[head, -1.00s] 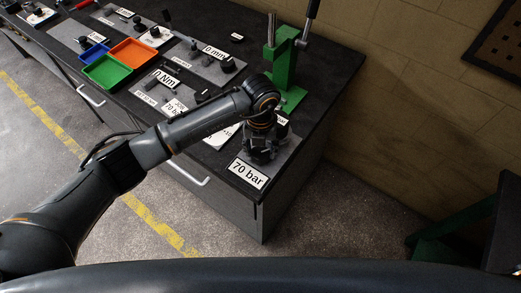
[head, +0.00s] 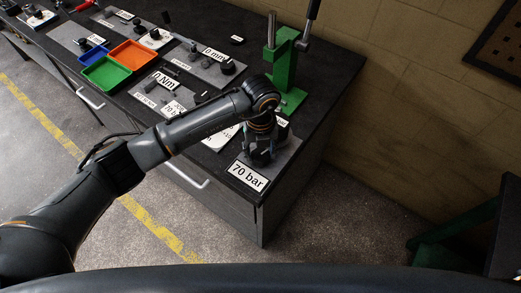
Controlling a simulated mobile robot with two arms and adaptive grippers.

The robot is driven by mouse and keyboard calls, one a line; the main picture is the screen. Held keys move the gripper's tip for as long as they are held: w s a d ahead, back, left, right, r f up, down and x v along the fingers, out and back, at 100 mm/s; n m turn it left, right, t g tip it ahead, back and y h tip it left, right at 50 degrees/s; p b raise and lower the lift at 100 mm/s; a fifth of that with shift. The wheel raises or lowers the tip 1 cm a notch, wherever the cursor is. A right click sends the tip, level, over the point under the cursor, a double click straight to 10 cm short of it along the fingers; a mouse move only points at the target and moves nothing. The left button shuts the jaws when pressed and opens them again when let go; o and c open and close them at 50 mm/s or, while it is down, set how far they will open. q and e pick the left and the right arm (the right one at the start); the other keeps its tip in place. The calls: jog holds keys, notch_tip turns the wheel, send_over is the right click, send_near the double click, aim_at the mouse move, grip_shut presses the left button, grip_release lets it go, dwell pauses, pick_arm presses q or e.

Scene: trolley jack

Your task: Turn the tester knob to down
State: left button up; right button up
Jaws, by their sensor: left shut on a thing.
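My left gripper (head: 261,155) points down over the tester plate at the near right corner of the bench. It is shut on the tester knob, which is mostly hidden under the fingers and wrist. The knob's pointing direction cannot be made out. A white "70 bar" label (head: 247,177) lies in front of it on the grey tester plate (head: 283,158). My right gripper is not in view.
A green press (head: 286,70) with an upright lever stands behind the gripper. Green (head: 105,72), blue and orange (head: 133,54) trays and several labelled plates lie to the left. Bare bench top (head: 325,85) lies right of the press.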

aim_at(261, 155)
pick_arm(q)
jog(key=o, duration=1.2)
jog(key=shift+c, duration=0.2)
jog(key=shift+r, duration=0.1)
notch_tip(261, 155, up, 12)
